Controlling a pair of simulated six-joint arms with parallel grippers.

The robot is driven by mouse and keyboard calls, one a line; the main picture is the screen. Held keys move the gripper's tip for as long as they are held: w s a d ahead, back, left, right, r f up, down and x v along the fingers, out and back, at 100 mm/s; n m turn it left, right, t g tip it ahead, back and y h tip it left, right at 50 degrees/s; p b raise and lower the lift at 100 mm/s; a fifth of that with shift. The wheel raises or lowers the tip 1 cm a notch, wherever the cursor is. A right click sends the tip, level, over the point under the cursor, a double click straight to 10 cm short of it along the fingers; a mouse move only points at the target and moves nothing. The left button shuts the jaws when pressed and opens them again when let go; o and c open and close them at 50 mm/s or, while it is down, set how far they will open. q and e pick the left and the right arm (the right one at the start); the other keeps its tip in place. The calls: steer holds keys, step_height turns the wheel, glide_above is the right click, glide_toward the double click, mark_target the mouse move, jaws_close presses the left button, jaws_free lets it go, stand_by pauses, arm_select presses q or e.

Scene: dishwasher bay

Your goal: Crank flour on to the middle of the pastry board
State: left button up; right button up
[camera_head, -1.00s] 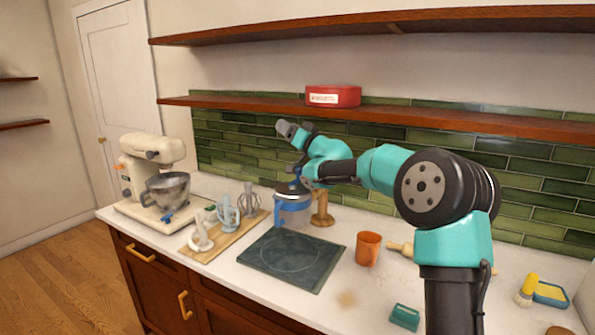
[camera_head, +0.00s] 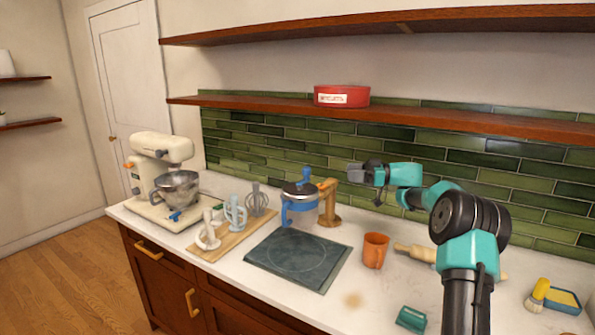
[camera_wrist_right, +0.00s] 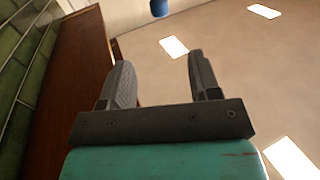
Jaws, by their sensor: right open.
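The flour sifter (camera_head: 299,212), a clear body with a blue handle, dark top and blue knob, is upright at the back of the dark pastry board (camera_head: 285,279). It is beside a wooden stand (camera_head: 330,208) whose arm reaches toward it; I cannot tell whether they touch. The board is square with a faint circle, and its middle looks bare. My right gripper (camera_head: 352,170) is up and to the right of the sifter, apart from it. In the right wrist view, the gripper (camera_wrist_right: 155,80) is open with nothing between its fingers. My left gripper is not in view.
An orange mug (camera_head: 375,251) and a rolling pin (camera_head: 415,253) are right of the board. Left are beaters on a wooden board (camera_head: 214,252) and a cream stand mixer (camera_head: 160,150). A red tin (camera_head: 341,95) sits on the lower shelf (camera_head: 440,120) above the counter.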

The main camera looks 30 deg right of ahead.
steer(key=shift+a, duration=0.1)
steer(key=x, duration=1.7)
steer(key=shift+w+a, duration=0.1)
steer(key=shift+a, duration=0.05)
steer(key=shift+r, duration=0.1)
steer(key=c, duration=0.9)
